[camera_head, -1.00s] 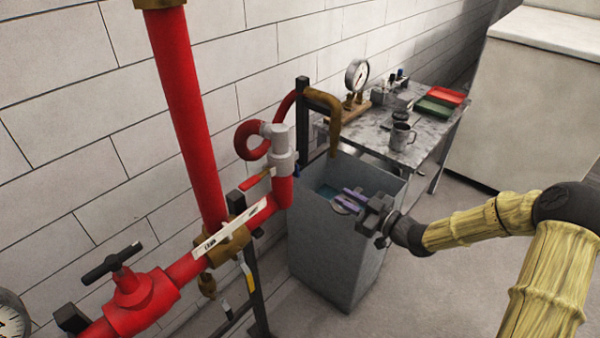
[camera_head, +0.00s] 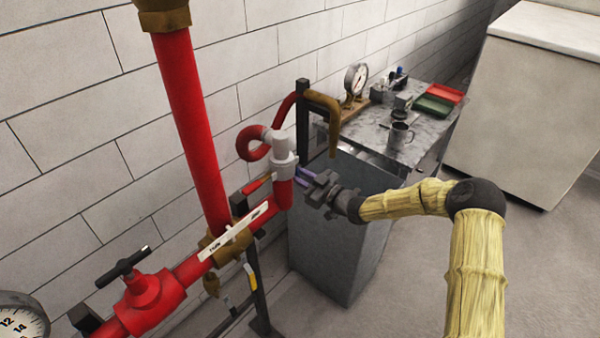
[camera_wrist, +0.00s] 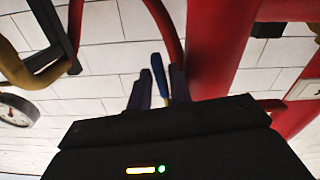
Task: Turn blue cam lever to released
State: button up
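The blue cam lever (camera_wrist: 157,68) shows in the wrist view as a slim blue bar between my two dark fingers, seen against the white wall. My gripper (camera_wrist: 158,86) is open, with a finger on each side of the lever; contact cannot be told. In the head view my gripper (camera_head: 302,176) has its purple fingertips close to the right side of the grey coupling (camera_head: 284,155) on the red pipe. The lever is not clearly visible there, behind or among the fingers.
A red-handled lever (camera_head: 256,184) is left of the coupling. A brown hooked pipe (camera_head: 334,120) and black post (camera_head: 302,110) stand behind. A bench (camera_head: 430,130) with a gauge and trays stands at the back.

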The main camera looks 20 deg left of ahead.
jog(key=shift+w+a, duration=0.1)
jog(key=shift+a, duration=0.2)
grip_shut()
